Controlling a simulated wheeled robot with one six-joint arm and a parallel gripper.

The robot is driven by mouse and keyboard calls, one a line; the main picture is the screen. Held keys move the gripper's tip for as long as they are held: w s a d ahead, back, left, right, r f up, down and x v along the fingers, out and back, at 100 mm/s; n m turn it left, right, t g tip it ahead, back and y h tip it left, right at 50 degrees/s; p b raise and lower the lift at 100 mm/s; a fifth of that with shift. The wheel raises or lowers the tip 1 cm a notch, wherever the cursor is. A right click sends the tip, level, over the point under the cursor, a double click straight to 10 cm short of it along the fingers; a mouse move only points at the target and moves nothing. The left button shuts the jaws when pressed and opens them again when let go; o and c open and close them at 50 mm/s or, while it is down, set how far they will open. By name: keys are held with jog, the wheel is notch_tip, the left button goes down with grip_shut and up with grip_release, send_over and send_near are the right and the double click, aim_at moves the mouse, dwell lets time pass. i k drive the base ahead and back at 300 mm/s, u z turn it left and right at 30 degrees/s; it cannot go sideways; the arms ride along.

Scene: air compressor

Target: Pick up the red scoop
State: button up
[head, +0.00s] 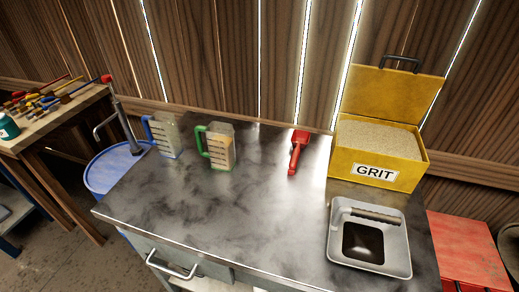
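The red scoop (298,151) lies on the dark, mottled worktop (265,215), toward its back edge. Its wider part is toward the wall and its narrow handle points toward the front. It lies a little left of the yellow grit box and does not touch it. My gripper is not in view in the head view.
The open yellow GRIT box (378,185) stands at the back right. A grey tray (339,236) sits in front of it. A green-handled jug (218,154) and a blue-handled jug (167,136) stand at the back left. The worktop's middle is clear.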

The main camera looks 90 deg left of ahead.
aim_at(300, 138)
jog(key=k, duration=0.35)
jog(key=u, duration=2)
jog(key=i, duration=0.5)
jog(key=u, duration=0.1)
